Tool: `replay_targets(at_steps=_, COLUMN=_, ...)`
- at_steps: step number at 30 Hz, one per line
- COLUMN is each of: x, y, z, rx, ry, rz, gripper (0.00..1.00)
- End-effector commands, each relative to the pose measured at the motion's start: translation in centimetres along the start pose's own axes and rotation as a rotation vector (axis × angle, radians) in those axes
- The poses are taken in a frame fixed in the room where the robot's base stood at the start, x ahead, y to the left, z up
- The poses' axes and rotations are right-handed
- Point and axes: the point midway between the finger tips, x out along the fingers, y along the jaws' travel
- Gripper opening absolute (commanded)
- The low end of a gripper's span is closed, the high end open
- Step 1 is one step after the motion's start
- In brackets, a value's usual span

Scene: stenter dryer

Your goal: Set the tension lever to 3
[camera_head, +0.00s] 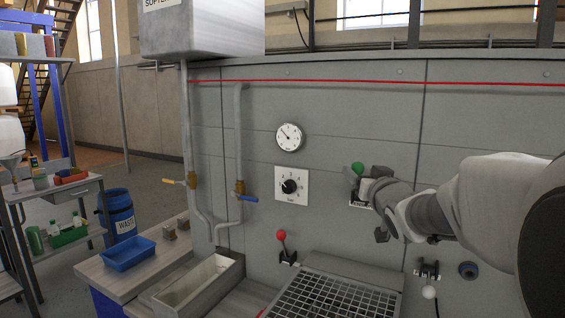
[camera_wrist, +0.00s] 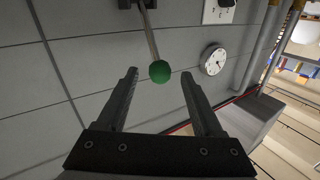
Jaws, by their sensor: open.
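A lever with a green ball knob (camera_head: 358,168) is on the grey wall panel; its label plate is partly covered and I cannot read it surely. In the wrist view the green knob (camera_wrist: 160,71) shows at the end of a thin rod, between the tips of my gripper's two fingers as seen in the picture. My gripper (camera_wrist: 159,75) is open and empty. In the head view my gripper (camera_head: 373,190) is close by the green-knobbed lever and hides part of its base. I cannot tell whether a finger touches the knob.
A red-knobbed lever (camera_head: 281,235) and a white-knobbed lever (camera_head: 429,291) stand lower on the panel. A round gauge (camera_head: 289,137) and a black rotary dial (camera_head: 289,186) are to the left. Pipes with valves, a metal trough (camera_head: 200,288) and a grate (camera_head: 335,299) are nearby.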

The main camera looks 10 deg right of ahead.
Motion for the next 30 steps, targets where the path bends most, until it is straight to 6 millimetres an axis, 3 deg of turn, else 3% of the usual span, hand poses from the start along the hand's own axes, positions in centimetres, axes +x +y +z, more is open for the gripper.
replay_targets(at_steps=6, x=3.3, y=0.0, z=0.0, rx=-0.003, ry=-0.003, rz=0.000, gripper=0.68)
replay_targets(at_steps=15, x=6.3, y=0.0, z=0.0, rx=-0.002, ry=0.000, rz=0.001, gripper=0.68)
replay_targets(at_steps=27, x=6.9, y=0.0, z=0.0, rx=-0.001, ry=0.000, rz=0.000, gripper=0.68)
replay_targets(at_steps=30, x=6.8, y=0.0, z=0.0, rx=-0.001, ry=0.000, rz=0.000, gripper=0.54)
